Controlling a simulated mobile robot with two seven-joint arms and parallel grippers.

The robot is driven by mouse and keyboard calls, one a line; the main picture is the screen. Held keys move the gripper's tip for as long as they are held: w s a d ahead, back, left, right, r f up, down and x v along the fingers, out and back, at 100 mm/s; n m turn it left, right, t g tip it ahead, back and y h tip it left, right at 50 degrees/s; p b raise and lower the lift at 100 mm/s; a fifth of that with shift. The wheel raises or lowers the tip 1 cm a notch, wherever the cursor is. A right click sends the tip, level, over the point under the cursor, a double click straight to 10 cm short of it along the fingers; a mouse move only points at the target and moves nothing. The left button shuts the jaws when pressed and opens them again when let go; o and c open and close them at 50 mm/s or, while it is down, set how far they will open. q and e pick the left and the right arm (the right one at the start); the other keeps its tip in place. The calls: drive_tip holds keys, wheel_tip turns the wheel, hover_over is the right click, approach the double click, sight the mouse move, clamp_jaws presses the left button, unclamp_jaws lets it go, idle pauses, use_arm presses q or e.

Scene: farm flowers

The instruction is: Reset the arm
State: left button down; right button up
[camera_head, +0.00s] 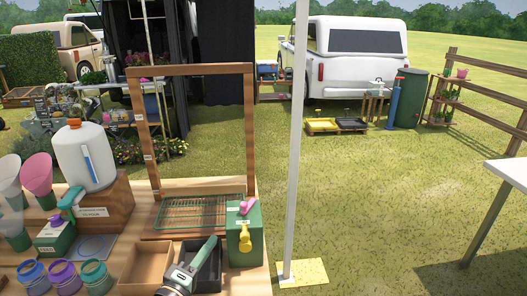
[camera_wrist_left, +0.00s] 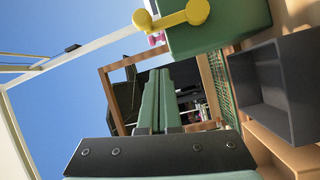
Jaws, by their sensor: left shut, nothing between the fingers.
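My left gripper (camera_head: 211,242) comes in at the bottom of the head view, over the dark open tray on the wooden bench. In the left wrist view its two green fingers (camera_wrist_left: 158,80) lie together, shut, with nothing between them. My right gripper is in neither view. A green box (camera_head: 245,248) with a yellow tap-like part and a pink piece on top stands just right of the left gripper. The box also shows at the top of the left wrist view (camera_wrist_left: 215,28).
The dark tray (camera_wrist_left: 287,85) and a wooden tray (camera_head: 146,264) lie near the gripper. A wooden frame (camera_head: 248,125) stands behind. A white jug (camera_head: 80,157), funnels and several jars crowd the left. A white pole (camera_head: 294,150) rises right of the bench; open grass lies beyond.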

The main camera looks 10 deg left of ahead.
use_arm(q)
drive_tip(key=s+d+f+m+g+y, duration=0.1)
drive_tip(key=s+f+m+g+y, duration=0.1)
drive_tip(key=s+f+m+g, duration=0.6)
drive_tip(key=s+f+m, duration=0.6)
drive_tip(key=s+f, duration=1)
drive_tip(key=shift+s+d+f, duration=0.2)
drive_tip(key=shift+s, duration=0.15)
